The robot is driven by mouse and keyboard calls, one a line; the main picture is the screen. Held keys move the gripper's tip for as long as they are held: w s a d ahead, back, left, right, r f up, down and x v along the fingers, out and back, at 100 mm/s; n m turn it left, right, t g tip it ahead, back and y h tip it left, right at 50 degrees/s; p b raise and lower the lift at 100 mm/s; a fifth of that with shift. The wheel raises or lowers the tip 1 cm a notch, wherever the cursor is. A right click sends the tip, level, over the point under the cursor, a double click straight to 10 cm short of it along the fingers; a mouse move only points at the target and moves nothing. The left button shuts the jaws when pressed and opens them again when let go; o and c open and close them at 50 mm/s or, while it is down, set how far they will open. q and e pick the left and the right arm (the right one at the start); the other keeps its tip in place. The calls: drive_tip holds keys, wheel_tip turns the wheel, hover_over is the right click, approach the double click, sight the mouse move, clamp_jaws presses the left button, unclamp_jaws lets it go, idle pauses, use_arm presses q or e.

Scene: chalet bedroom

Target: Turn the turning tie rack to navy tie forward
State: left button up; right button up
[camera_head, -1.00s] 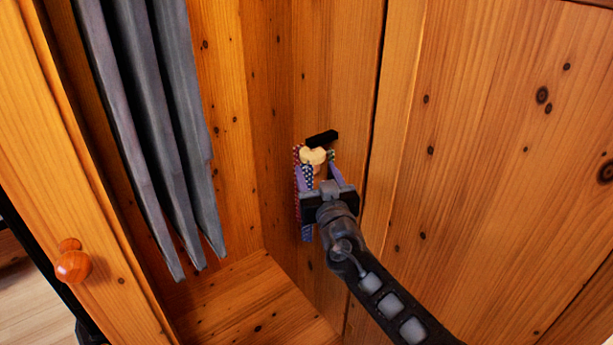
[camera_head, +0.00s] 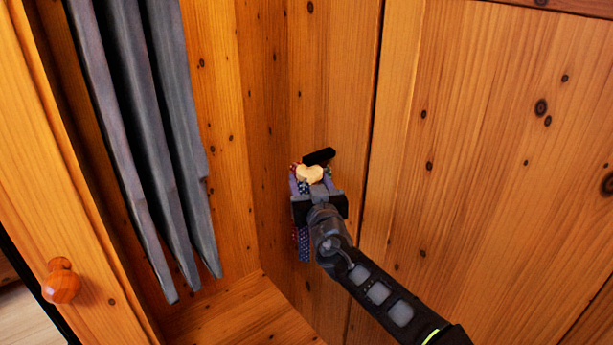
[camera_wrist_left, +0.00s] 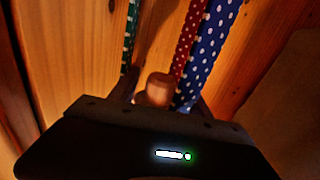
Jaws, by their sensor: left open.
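The turning tie rack (camera_head: 310,173) has a pale wooden top and is mounted on the cabinet's inner wall. Patterned ties hang below it, largely hidden by my gripper in the head view. In the left wrist view, a blue tie with white dots (camera_wrist_left: 213,45) hangs beside a red dotted tie (camera_wrist_left: 189,45). A green dotted tie (camera_wrist_left: 129,40) hangs further left. A wooden peg (camera_wrist_left: 157,88) shows between the fingers of my left gripper (camera_wrist_left: 160,98). My left gripper (camera_head: 315,188) is open, close in front of the rack; contact is unclear. My right gripper is out of view.
Grey hanging garments (camera_head: 160,140) fill the cabinet's left side. A door with a round wooden knob (camera_head: 61,281) stands at the far left. A black bracket (camera_head: 320,156) holds the rack. A wooden panel (camera_head: 490,150) is at right. The cabinet floor (camera_head: 245,315) looks clear.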

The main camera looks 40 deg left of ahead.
use_arm(q)
drive_tip(key=shift+x, duration=1.1)
drive_tip(key=shift+c, duration=0.3)
clamp_jaws()
